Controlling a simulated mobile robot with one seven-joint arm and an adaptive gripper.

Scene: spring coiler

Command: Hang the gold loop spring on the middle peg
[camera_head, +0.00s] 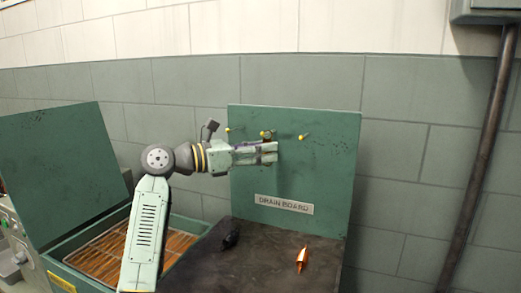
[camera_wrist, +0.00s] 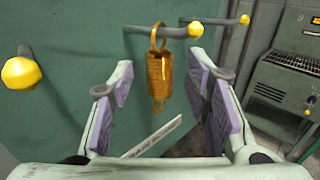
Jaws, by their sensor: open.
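The gold loop spring (camera_wrist: 159,77) hangs upright in the wrist view, with its top loop around the shaft of the middle peg (camera_wrist: 195,29). My gripper (camera_wrist: 158,92) is open, with its purple-padded fingers on either side of the spring and gaps visible between pads and spring. In the head view my gripper (camera_head: 270,152) is at the green board (camera_head: 335,165), just below the middle peg (camera_head: 265,134), and mostly hides the spring.
The left peg (camera_head: 228,130) and right peg (camera_head: 302,137) are bare. A black piece (camera_head: 231,239) and an orange-copper piece (camera_head: 302,259) lie on the dark surface (camera_head: 270,270) below. An open bin with a wire rack (camera_head: 100,255) stands left.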

